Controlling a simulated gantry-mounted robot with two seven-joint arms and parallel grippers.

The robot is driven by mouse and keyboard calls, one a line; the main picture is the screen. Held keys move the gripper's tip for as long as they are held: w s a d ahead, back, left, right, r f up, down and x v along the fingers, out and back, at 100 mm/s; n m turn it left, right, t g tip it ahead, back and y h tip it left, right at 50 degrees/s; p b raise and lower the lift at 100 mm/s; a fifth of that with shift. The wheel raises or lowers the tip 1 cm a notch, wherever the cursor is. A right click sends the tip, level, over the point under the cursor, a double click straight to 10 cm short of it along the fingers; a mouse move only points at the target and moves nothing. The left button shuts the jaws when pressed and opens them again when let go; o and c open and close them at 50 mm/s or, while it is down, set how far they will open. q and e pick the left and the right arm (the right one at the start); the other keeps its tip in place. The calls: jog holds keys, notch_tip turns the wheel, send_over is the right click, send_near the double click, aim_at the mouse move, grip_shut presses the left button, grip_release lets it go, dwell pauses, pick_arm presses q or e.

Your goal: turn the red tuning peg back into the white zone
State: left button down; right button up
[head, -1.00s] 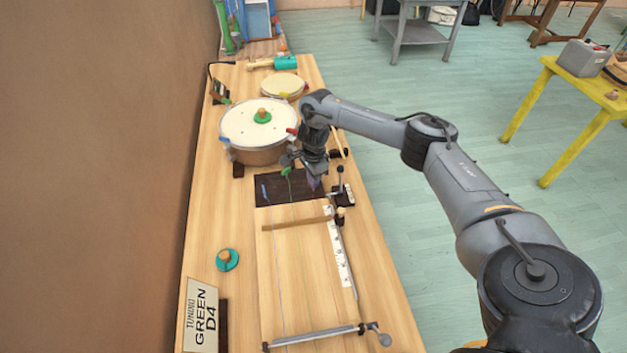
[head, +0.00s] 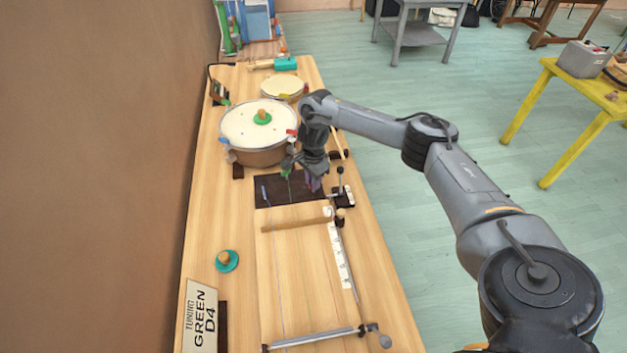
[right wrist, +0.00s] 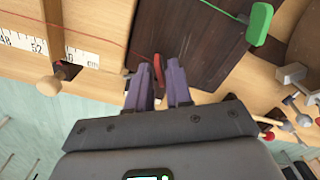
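My right gripper (head: 313,186) is over the right part of the dark peg board (head: 262,200) at the far end of the stringed wooden instrument. In the right wrist view my right gripper (right wrist: 160,68) has its two purple fingers apart, with the red tuning peg (right wrist: 158,72) in the gap between their tips. Clear space shows beside the peg, and I cannot tell whether a finger touches it. The red peg is hidden behind the gripper in the head view. I cannot make out a white zone at the peg. My left gripper is out of view.
A green peg (right wrist: 260,24) stands on the same board, with a blue peg (head: 264,191) to its left in the head view. A lever clamp (head: 341,190) stands close on the right.

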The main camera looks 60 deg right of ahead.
jog(key=shift+o, duration=0.7)
jog(key=shift+r+p, duration=0.4)
jog(key=shift+r, duration=0.15)
notch_tip(320, 180, up, 10)
jog(key=p, duration=0.5)
jog(key=shift+f+p, duration=0.15)
jog(key=shift+p, duration=0.25)
